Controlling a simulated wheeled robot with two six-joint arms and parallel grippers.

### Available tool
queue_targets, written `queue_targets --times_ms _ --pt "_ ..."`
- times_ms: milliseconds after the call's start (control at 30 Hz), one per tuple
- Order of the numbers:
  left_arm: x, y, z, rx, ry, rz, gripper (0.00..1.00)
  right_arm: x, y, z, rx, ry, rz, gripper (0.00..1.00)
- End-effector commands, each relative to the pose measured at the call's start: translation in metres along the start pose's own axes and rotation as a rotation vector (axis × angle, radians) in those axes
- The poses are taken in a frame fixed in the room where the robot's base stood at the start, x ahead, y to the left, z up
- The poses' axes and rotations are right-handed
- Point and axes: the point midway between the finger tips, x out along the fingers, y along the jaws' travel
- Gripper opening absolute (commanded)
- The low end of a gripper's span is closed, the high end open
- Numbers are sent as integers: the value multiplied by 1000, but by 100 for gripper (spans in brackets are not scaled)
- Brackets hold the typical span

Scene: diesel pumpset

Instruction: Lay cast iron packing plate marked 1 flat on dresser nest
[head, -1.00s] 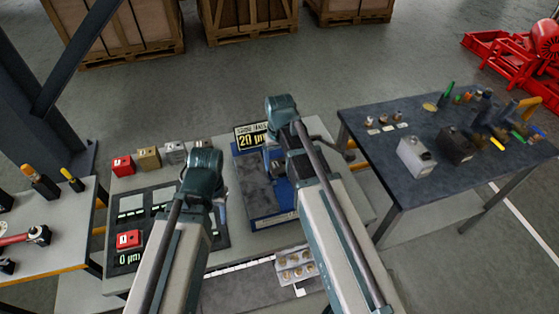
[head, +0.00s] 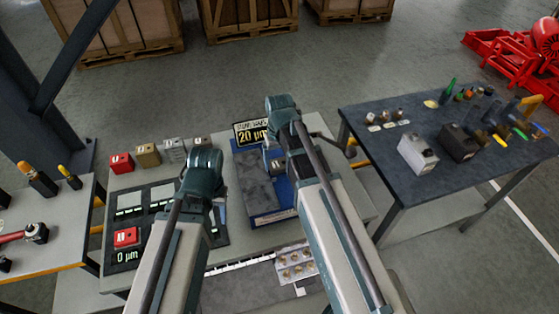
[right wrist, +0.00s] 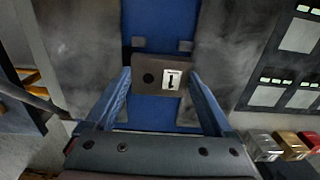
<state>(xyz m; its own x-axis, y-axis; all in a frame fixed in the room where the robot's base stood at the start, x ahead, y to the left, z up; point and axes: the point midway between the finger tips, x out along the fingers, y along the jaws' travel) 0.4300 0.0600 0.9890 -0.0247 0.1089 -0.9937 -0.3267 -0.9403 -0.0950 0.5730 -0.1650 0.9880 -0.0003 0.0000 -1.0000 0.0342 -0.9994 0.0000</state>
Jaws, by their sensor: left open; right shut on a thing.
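The packing plate marked 1 (right wrist: 146,88) is a small brown-grey block with a dark round hole and a white label reading 1. It is held between the two blue fingers of my right gripper (right wrist: 160,87), label facing the wrist camera. Under it is the blue dresser bed (right wrist: 160,30) with dark grey slabs on both sides and two small grey tabs just beyond the plate. I cannot tell whether the plate touches the bed. In the head view my right gripper (head: 275,163) is over the blue dresser (head: 272,217). My left gripper (head: 219,205) is over the dark panel, its fingers mostly hidden.
A dark panel (head: 158,205) with pale pads holds a red block (head: 125,237) beside a 0 µm readout. Several blocks (head: 148,154) line its back. A 20 µm sign (head: 252,132) stands behind the dresser. A tray of round pieces (head: 296,262) lies in front. Side tables hold tools.

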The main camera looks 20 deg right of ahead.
Motion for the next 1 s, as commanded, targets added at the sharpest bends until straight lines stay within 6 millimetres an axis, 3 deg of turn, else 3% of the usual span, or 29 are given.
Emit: queue_targets --times_ms 500,533,600,1000 --pt "9 1 0 0 0 0 50 9 0 0 0 0 0 0" --pt "9 1 0 0 0 0 50 9 0 0 0 0 0 89" --pt "8 1 0 0 0 0 50 8 0 0 0 0 0 100" --pt "3 0 0 0 0 0 50 3 0 0 0 0 0 100"
